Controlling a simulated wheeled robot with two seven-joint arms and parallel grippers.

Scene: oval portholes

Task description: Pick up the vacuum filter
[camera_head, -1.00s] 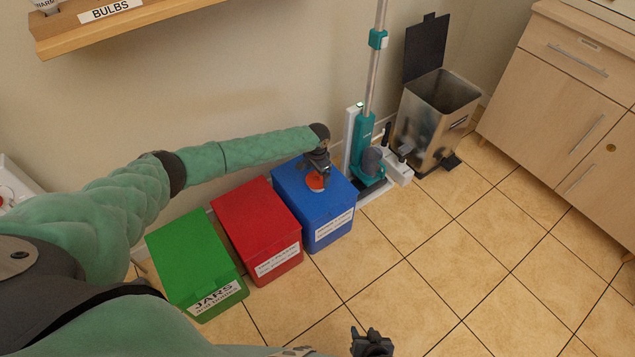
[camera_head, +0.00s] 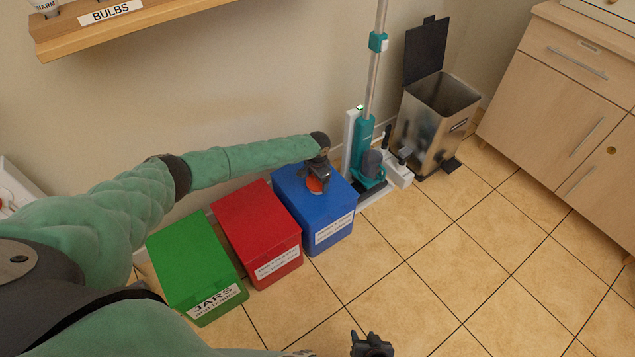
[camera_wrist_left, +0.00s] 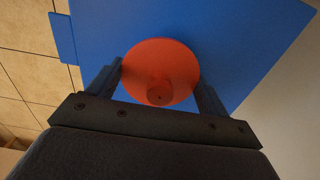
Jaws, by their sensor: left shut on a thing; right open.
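The vacuum filter appears to be the round orange-red piece (camera_head: 314,184) on the lid of the blue box (camera_head: 335,212). My left gripper (camera_head: 317,180) is over the blue lid with its fingers around this piece. My right gripper (camera_head: 371,345) is open and empty at the bottom edge, over the floor.
A red box (camera_head: 257,228) and a green box (camera_head: 195,262) stand left of the blue one. A teal vacuum (camera_head: 364,140) on a white stand and an open metal bin (camera_head: 432,120) stand to its right. A wooden shelf (camera_head: 150,25) is above. The tiled floor in front is clear.

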